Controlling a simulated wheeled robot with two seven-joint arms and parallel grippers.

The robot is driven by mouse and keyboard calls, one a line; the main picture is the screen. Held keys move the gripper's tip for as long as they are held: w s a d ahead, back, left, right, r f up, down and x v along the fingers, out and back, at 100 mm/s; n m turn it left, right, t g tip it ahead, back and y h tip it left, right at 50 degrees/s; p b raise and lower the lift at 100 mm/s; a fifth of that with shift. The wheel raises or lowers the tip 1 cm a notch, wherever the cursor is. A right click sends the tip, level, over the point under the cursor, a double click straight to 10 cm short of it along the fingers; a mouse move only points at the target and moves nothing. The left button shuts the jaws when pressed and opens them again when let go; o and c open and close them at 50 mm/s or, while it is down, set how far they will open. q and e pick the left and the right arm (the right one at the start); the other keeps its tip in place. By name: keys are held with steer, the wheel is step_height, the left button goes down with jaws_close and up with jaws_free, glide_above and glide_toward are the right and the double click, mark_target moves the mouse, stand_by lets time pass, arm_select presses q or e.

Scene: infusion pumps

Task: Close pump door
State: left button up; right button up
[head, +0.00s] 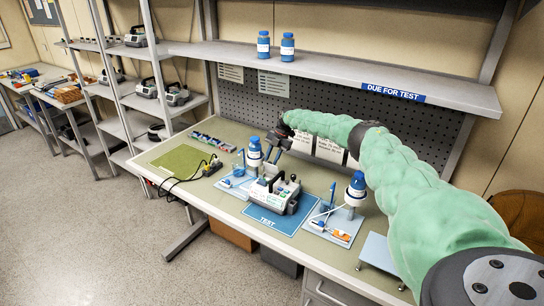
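The infusion pump (276,195), grey and white with a dark top handle, stands on the blue mat marked TEST (262,218) in the middle of the bench. Its door is too small in the picture to tell whether it is open or shut. My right arm, in a green sleeve, reaches in from the right over the bench. My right gripper (272,151) hangs behind and above the pump, near the left blue-capped bottle. Its dark fingers are small and partly merge with the background, so their opening is unclear. My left gripper is not in view.
Stands with blue-and-white bottles (356,188) and tubing flank the pump. A green mat (180,161), cables and a row of coloured parts lie to the left. An overhead shelf (335,69) marked DUE FOR TEST carries two blue bottles. Other pumps sit on the left rack.

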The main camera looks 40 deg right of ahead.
steer(key=shift+a+f, duration=0.1)
steer(key=shift+f, duration=0.25)
steer(key=shift+c, duration=0.2)
jaws_close()
